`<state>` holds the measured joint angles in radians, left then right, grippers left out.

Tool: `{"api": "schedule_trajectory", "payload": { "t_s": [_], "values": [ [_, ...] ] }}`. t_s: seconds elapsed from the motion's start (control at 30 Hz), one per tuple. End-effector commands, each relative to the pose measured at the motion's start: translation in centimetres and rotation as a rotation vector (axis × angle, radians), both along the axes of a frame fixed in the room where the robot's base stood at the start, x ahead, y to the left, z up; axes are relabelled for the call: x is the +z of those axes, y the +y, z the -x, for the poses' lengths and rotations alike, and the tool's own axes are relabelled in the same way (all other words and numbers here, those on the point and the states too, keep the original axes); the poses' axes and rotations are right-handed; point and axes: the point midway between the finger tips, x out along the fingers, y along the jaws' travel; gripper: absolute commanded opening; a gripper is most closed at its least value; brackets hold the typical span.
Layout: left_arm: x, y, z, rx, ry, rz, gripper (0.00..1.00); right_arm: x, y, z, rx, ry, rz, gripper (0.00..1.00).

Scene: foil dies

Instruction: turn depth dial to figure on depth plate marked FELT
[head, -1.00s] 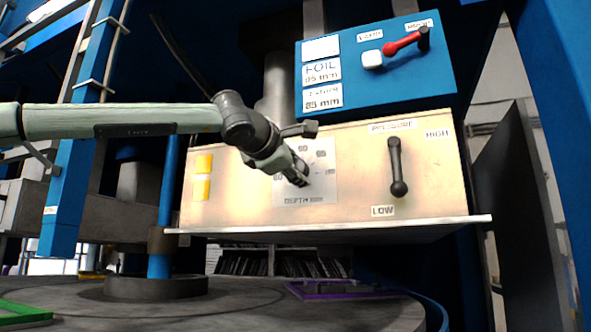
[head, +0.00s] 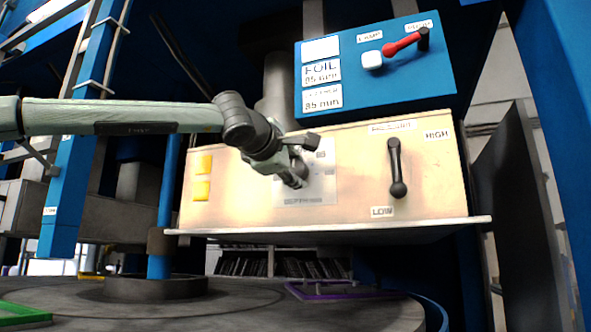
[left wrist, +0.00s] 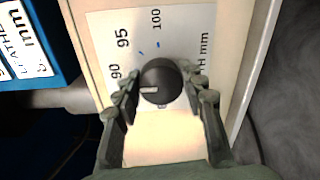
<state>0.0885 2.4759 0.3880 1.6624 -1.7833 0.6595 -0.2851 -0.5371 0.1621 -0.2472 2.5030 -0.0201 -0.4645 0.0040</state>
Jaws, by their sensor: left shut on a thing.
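The depth dial (left wrist: 163,76) is a round black knob on a white scale plate (left wrist: 190,38). The scale shows 90, 95 and 100 in the left wrist view. The dial's white mark points left in that view, below the 90. My left gripper (head: 297,180) is shut on the dial, with one finger on each side of it (left wrist: 165,92). In the head view the gripper hides most of the dial. On the blue panel are a FOIL plate (head: 321,74), a second plate (head: 322,99) with blurred wording, and a blank-looking white plate (head: 321,49). I read FELT on none.
A black pressure lever (head: 396,168) hangs right of the dial, pointing to LOW. A ledge (head: 330,227) runs below.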

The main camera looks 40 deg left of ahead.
Motion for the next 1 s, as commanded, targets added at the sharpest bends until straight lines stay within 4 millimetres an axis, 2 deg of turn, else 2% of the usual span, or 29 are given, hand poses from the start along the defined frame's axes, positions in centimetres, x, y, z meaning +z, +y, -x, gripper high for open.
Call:
{"api": "schedule_trajectory", "payload": {
  "t_s": [0.03,0.2,0.57,0.67,1.0],
  "values": [
    [0.0,0.0,0.0,0.001,0.001,0.001,0.41,0.0,0.0,0.0,0.0,0.0,0.0,0.4],
    [0.0,0.0,0.0,0.001,0.0,0.001,0.61,0.0,0.0,0.0,0.0,0.001,0.0,0.4],
    [0.1,-0.1,0.5,0.0,-0.001,0.002,0.61,-0.3,0.0,0.0,-0.001,0.005,0.003,0.4],
    [0.2,-0.4,1.6,-0.001,-0.003,0.002,0.61,-0.2,0.0,0.0,-0.001,0.004,0.001,0.4],
    [0.3,-2.0,8.5,-0.001,-0.004,0.001,0.61,-0.1,0.0,0.0,0.0,0.002,0.001,0.4]
  ]
}}
